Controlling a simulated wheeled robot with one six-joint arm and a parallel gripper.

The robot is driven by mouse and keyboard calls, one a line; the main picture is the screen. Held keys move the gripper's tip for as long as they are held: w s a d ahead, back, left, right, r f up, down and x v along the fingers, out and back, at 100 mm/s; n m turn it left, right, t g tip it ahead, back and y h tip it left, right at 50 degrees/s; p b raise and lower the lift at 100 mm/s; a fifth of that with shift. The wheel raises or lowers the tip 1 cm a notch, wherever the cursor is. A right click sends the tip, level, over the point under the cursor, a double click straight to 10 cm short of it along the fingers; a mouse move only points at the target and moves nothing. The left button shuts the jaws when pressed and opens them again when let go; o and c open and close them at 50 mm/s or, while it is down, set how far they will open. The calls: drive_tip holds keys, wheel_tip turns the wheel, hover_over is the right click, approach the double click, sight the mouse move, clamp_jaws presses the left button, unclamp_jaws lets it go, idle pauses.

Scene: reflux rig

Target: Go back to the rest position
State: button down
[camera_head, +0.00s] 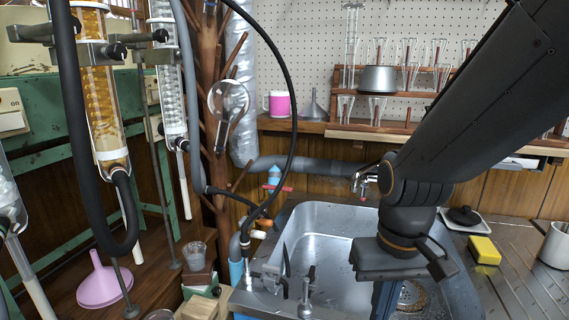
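My gripper (398,262) hangs at the end of my dark arm, which comes in from the upper right. It is over the right part of the metal sink (325,217), pointing down. Its dark body shows, but the fingertips are not clear, so I cannot tell whether it is open or shut. A blue upright piece (384,300) shows just below it; I cannot tell whether the gripper touches it.
A yellow sponge (484,250) and a white mug (555,245) stand right of the sink. A tap (364,180) is behind it. Glass columns (103,100), black hoses and a pink funnel (104,283) crowd the left. A rack of glassware (400,85) is at the back.

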drive_tip(key=shift+m, duration=0.3)
drive_tip(key=d+r+p, duration=0.1)
drive_tip(key=p, duration=0.1)
drive_tip(key=d+r+p, duration=0.1)
drive_tip(key=r+p, duration=0.1)
drive_tip(key=p, duration=0.1)
drive_tip(key=r+p, duration=0.1)
drive_tip(key=p, duration=0.2)
drive_tip(key=shift+s+d+r, duration=0.25)
drive_tip(key=shift+s+d, duration=0.15)
